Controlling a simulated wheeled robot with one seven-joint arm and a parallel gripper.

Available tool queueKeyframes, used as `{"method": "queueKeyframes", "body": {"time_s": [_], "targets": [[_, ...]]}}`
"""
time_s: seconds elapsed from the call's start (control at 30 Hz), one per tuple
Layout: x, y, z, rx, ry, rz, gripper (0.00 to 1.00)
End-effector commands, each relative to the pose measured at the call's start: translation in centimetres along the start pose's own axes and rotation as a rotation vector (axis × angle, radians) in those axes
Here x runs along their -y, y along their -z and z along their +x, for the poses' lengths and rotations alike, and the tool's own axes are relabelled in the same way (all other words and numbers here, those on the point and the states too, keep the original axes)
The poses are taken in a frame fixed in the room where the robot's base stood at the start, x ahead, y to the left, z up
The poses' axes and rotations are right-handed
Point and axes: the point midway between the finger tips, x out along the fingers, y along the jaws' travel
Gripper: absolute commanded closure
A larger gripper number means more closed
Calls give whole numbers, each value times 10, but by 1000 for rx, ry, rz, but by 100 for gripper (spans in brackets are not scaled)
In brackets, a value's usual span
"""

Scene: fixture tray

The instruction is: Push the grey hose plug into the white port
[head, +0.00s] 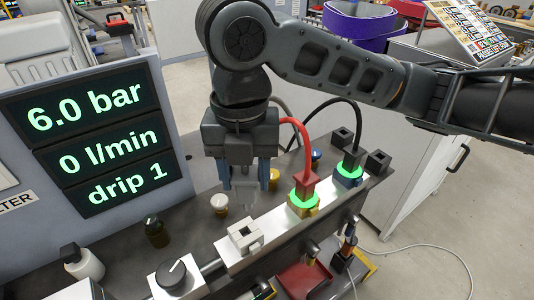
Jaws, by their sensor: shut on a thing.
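My gripper (245,186) points down above the bench, shut on the grey hose plug (244,195). The plug is pale grey and shows below the fingers; its upper part is hidden by them. The white port (246,236) is a squarish block with a dark opening, on the silver rail (235,261). In the picture the plug is just above the port, apart from it as far as I can tell. The exact gap in depth is unclear.
Right of the port, a red plug (305,184) and a black plug (351,159) sit in green-lit ports. Their hoses arch near my arm. A knob (172,275) is at left. The display (95,130) reads 6.0 bar, 0 l/min, drip 1. Small bottles stand behind the rail.

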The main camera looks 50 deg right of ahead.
Motion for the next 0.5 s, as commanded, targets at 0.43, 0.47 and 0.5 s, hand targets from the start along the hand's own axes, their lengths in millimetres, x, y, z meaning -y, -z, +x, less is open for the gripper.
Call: {"method": "queueKeyframes", "body": {"time_s": [0.43,0.47,0.5], "targets": [[-11,5,-2,2,1,-96,84],[-11,5,-2,2,1,-95,84],[-11,5,-2,2,1,-95,84]]}}
